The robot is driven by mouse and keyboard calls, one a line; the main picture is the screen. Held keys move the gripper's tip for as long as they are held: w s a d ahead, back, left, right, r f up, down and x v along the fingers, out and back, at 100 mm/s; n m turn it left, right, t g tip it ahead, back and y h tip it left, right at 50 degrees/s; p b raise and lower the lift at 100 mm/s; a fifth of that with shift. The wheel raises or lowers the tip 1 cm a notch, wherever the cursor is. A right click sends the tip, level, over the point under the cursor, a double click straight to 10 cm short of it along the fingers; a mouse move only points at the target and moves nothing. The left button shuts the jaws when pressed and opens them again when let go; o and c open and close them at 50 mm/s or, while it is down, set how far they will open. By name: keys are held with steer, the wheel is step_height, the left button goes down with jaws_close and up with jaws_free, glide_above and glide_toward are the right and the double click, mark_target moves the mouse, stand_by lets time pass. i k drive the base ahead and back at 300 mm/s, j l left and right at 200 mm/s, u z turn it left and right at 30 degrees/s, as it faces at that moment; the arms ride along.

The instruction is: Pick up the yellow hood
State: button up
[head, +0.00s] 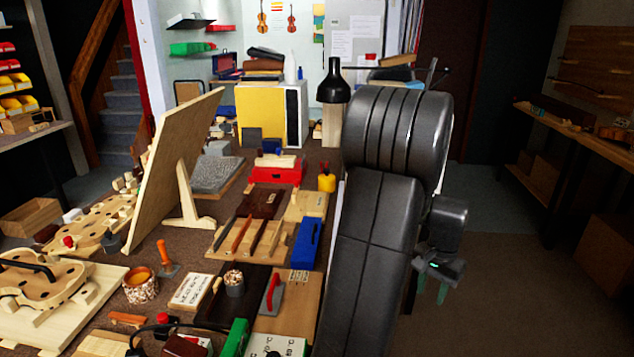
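I cannot tell for sure which thing is the yellow hood. A large upright yellow panel (262,117) shows on a white box-like unit at the back of the bench. A small yellow container (327,180) with a dark top stands on the bench, left of my arm. My gripper (431,287) hangs right of the bench, over the dark floor, apart from both yellow things. Its two small greenish fingers look spread with nothing between them. My arm hides part of the bench's right side.
A leaning wooden board (172,165) rises at the bench's left. A black lamp (333,88) stands at the back near my arm. A red box (277,175), a blue case (310,243) and several tools crowd the bench. Floor (500,290) on the right is clear.

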mark_target(326, 181)
steer(key=i+l+u, duration=0.1)
steer(key=l+u, duration=0.8)
steer(key=l, duration=0.2)
steer(key=l+u, duration=0.45)
steer(key=l, duration=0.15)
steer(key=k+l+u, duration=0.2)
steer(key=l+u, duration=0.65)
steer(key=i+l+u, duration=0.1)
steer(key=l+u, duration=0.55)
steer(key=u, duration=0.2)
steer(key=k+l+u, duration=0.1)
steer(key=l+u, duration=0.3)
steer(key=l, duration=0.45)
steer(key=i+l+u, duration=0.1)
steer(key=l, duration=0.35)
steer(key=l+z, duration=0.15)
steer(key=z, duration=0.25)
steer(key=i+l+z, duration=0.1)
steer(key=z, duration=0.3)
steer(key=i+l+z, duration=0.1)
steer(key=z, duration=0.25)
steer(key=i+z, duration=0.1)
steer(key=z, duration=0.3)
